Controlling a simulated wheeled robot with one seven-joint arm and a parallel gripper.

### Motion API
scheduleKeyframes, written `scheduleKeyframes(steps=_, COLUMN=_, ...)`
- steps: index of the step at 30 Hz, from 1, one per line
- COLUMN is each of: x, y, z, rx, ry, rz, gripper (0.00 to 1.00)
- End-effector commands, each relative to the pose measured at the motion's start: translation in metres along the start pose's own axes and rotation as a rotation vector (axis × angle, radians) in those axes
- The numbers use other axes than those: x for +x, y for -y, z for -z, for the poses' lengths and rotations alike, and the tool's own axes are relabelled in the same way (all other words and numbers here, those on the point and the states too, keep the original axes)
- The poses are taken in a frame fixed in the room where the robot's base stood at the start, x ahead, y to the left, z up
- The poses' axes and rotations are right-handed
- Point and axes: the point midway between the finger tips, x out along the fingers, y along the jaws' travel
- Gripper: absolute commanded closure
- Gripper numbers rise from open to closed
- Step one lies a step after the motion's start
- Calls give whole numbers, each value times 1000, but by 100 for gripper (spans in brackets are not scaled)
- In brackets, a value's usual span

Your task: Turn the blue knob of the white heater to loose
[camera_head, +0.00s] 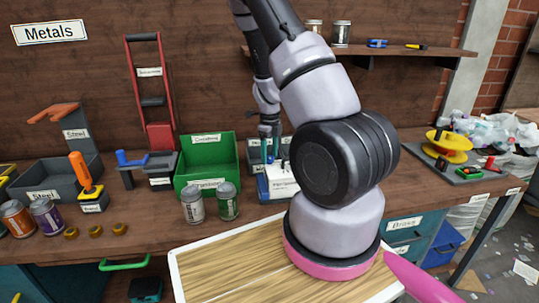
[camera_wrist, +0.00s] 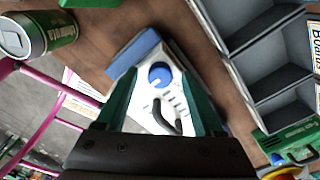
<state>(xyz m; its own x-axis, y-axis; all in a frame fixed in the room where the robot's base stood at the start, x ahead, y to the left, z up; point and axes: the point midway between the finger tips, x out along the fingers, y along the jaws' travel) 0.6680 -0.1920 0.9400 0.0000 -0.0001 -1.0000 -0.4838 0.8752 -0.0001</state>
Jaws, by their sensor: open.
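The white heater (camera_head: 282,180) stands on the workbench behind my arm, which hides its right part in the head view. In the wrist view the heater (camera_wrist: 174,98) lies straight ahead, with a blue edge at its upper left. Its round blue knob (camera_wrist: 160,74) faces the camera, with a small pale mark on it. A dark curved handle shows below the knob. My gripper (camera_wrist: 160,77) is open, its green fingers on either side of the knob in the picture. I cannot tell whether they touch it. In the head view my gripper (camera_head: 267,152) is above the heater.
A green bin (camera_head: 208,165) stands left of the heater, with two cans (camera_head: 228,201) in front. Grey compartments (camera_wrist: 265,55) show at the right of the wrist view. A shelf (camera_head: 365,51) hangs behind my arm. A wooden board (camera_head: 235,270) lies in front.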

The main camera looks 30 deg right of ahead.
Motion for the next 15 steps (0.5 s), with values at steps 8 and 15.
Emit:
scheduleKeyframes(steps=8, x=2, y=0, z=0, rx=0, ry=0, rz=0, gripper=31)
scheduleKeyframes(steps=15, x=2, y=0, z=0, rx=0, ry=0, rz=0, gripper=100)
